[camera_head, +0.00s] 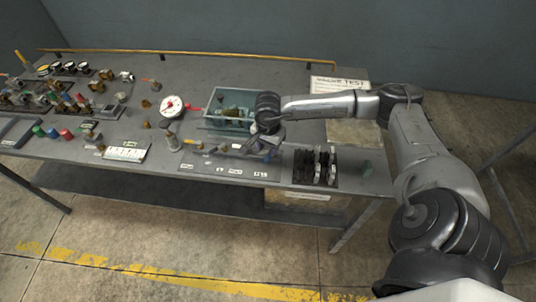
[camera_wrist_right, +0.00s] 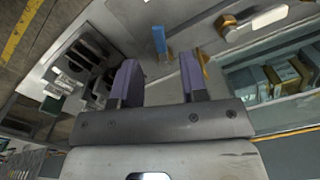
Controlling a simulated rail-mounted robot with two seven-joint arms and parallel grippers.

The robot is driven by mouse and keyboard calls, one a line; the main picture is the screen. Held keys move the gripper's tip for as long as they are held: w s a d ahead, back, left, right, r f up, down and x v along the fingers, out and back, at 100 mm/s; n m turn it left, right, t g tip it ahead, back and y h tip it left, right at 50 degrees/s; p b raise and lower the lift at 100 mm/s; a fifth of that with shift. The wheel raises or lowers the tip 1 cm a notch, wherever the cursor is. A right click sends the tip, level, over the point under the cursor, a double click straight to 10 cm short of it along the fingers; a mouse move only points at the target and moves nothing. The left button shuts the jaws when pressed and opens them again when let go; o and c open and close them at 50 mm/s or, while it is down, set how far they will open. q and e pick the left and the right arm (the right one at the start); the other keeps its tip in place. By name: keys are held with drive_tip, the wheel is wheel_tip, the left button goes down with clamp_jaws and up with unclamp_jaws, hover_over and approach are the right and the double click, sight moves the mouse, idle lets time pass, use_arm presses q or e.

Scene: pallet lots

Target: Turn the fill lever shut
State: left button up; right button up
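My right gripper (camera_head: 258,146) is low over the front right part of the workbench. In the right wrist view my right gripper (camera_wrist_right: 160,82) is open, its two purple-grey fingers apart with nothing between them. A small blue upright piece (camera_wrist_right: 160,40), maybe a lever, stands beyond and between the fingertips, apart from them. A yellow-brass piece (camera_wrist_right: 203,62) shows right beside the right-hand finger. A brass fitting with a pale handle (camera_wrist_right: 255,19) lies further to the right. I cannot tell which of these is the fill lever. My left gripper is not in view.
A teal bin (camera_head: 230,100) with blocks stands behind my right gripper. A rack of dark discs (camera_head: 314,166) stands to its right. A round white gauge (camera_head: 172,106) and several valves and fittings crowd the left of the bench (camera_head: 190,72). A brass rail (camera_head: 200,55) runs along the back.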

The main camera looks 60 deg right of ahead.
sight(268, 157)
drive_tip(key=shift+f, duration=2.2)
clamp_jaws()
